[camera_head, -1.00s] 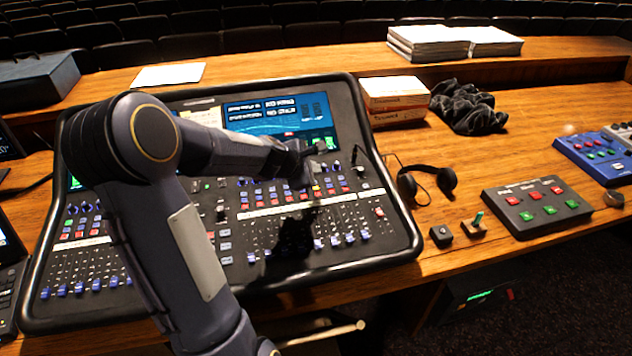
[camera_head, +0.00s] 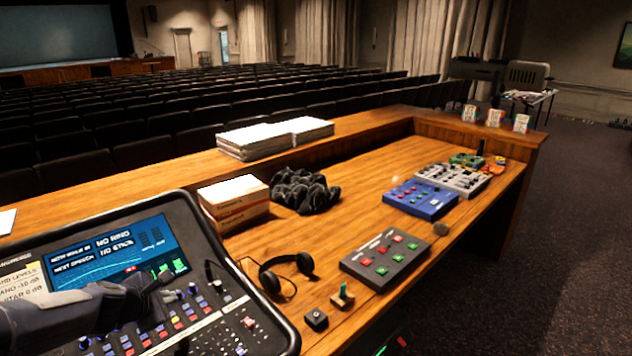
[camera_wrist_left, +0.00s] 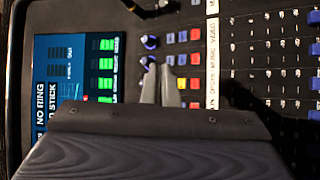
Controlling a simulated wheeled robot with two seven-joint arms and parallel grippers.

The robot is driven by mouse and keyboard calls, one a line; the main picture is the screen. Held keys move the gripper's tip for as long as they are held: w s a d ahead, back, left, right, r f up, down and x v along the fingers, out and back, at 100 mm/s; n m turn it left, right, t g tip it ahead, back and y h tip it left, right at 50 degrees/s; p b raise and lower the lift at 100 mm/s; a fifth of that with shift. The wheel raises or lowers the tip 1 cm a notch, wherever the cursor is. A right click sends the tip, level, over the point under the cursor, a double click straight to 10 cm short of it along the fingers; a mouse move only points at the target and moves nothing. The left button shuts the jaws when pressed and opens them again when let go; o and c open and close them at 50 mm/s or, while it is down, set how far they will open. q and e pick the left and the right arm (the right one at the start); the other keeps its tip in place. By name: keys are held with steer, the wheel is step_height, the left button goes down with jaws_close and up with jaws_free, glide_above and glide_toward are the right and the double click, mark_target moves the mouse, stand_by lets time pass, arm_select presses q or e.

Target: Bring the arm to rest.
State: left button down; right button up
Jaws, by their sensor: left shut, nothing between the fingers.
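My left arm comes in at the lower left of the head view, over the mixing console (camera_head: 250,310). My left gripper (camera_head: 166,280) is above the console, just below its lit screen (camera_head: 120,250). In the left wrist view the gripper (camera_wrist_left: 168,70) shows two grey fingers together, shut with nothing between them. They are over the row of knobs and coloured buttons; whether they touch the panel I cannot tell. The screen also shows in the left wrist view (camera_wrist_left: 75,65). My right arm is not in view.
Headphones (camera_head: 285,272), a small black box (camera_head: 316,319), a button box (camera_head: 385,258) and a blue pedal box (camera_head: 420,199) lie right of the console. Cartons (camera_head: 235,202) and a dark cloth (camera_head: 303,190) are behind it. The desk has a raised back ledge (camera_head: 370,122).

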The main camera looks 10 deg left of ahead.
arm_select(q)
steer(key=s+d+r+m+g+h, duration=0.1)
steer(key=s+d+r+m+h, duration=0.1)
steer(key=s+d+r+m, duration=0.4)
steer(key=s+d+r+m+g+h, duration=0.1)
steer(key=s+d+r+m+h, duration=0.1)
steer(key=s+d+m, duration=0.7)
steer(key=s+d+f+m+g, duration=0.1)
steer(key=s+d+f+m, duration=0.1)
steer(key=s+m, duration=0.2)
steer(key=s+d+f+m+g, duration=0.1)
steer(key=s+d+f+m, duration=0.1)
steer(key=s, duration=0.6)
steer(key=d+m, duration=0.1)
steer(key=m, duration=0.1)
steer(key=shift+s+d+m, duration=0.2)
steer(key=shift+d+m, duration=0.1)
steer(key=shift+f, duration=0.1)
